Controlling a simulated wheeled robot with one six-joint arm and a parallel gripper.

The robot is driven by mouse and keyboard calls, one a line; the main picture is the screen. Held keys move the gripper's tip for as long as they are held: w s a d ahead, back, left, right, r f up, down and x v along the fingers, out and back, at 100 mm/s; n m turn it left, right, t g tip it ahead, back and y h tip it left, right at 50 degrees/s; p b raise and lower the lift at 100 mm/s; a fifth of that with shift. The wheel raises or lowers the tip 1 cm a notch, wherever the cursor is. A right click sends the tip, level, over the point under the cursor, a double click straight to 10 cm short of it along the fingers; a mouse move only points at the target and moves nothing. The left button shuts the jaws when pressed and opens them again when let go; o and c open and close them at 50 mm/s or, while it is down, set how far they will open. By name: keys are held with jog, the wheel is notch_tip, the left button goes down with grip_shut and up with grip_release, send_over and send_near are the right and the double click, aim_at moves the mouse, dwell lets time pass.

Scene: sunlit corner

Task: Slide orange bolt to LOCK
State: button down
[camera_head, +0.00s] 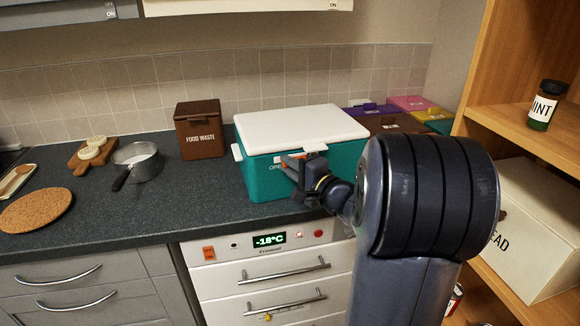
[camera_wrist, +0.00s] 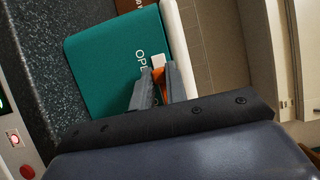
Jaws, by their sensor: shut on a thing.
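A teal cool box (camera_head: 258,181) with a white lid (camera_head: 300,123) stands on the dark counter. Its front bears lettering that begins "OPE", and the rest is hidden by my gripper. The orange bolt (camera_wrist: 159,76) is on the box front just below the lid, mostly covered by my fingers. My gripper (camera_head: 290,163) is at the box front and shut on the orange bolt. In the wrist view the two grey fingers (camera_wrist: 158,82) close on the bolt, beside a pale bracket (camera_wrist: 158,60). No LOCK lettering is visible.
A brown food waste bin (camera_head: 200,130), a saucepan (camera_head: 138,161) and a cork mat (camera_head: 36,209) are to the left. Coloured boxes (camera_head: 409,103) stand behind at right. A wooden shelf (camera_head: 520,128) bounds the right side.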

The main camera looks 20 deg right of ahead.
jog(key=d+b, duration=0.1)
jog(key=d, duration=0.2)
jog(key=shift+s+d+b, duration=0.15)
jog(key=shift+s+b, duration=0.05)
jog(key=shift+b, duration=0.2)
jog(key=c, duration=1.4)
grip_release()
jog(key=shift+d, duration=0.1)
